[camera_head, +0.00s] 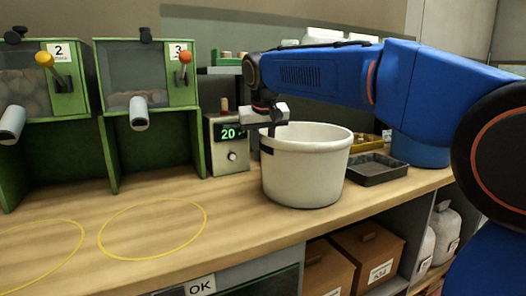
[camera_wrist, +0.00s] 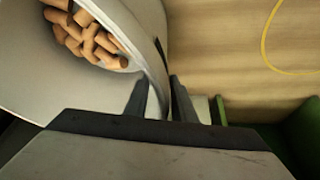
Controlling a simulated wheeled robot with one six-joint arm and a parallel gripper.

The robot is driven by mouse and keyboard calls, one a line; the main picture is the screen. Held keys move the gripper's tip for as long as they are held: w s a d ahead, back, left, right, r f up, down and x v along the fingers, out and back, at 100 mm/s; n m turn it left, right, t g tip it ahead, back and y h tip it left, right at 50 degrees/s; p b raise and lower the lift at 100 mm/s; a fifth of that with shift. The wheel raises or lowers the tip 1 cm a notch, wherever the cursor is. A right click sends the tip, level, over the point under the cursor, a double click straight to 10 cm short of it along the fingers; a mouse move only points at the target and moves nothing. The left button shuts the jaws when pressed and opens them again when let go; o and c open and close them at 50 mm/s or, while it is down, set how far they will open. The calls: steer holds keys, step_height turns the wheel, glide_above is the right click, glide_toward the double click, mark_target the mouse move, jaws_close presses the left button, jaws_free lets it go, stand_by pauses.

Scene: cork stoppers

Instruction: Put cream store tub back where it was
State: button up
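The cream store tub (camera_head: 305,170) is a wide white round tub near the front edge of the wooden counter, upright. I cannot tell whether its base touches the counter. In the wrist view the tub (camera_wrist: 150,25) has several brown corks (camera_wrist: 90,40) inside. My gripper (camera_head: 267,138) is at the tub's left rim. In the wrist view my gripper (camera_wrist: 161,98) has one finger inside the tub and one outside, with the wall between them. The fingers look closed on the wall.
Two green dispensers marked 2 (camera_head: 40,110) and 3 (camera_head: 150,100) stand left. Yellow rings (camera_head: 153,258) mark clear counter before them. A display box reading 20 (camera_head: 228,145) stands behind left of the tub. A dark tray (camera_head: 376,170) is right. Brown boxes (camera_head: 368,255) sit below.

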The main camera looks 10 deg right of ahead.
steer(key=shift+r, duration=0.1)
steer(key=v, duration=1.2)
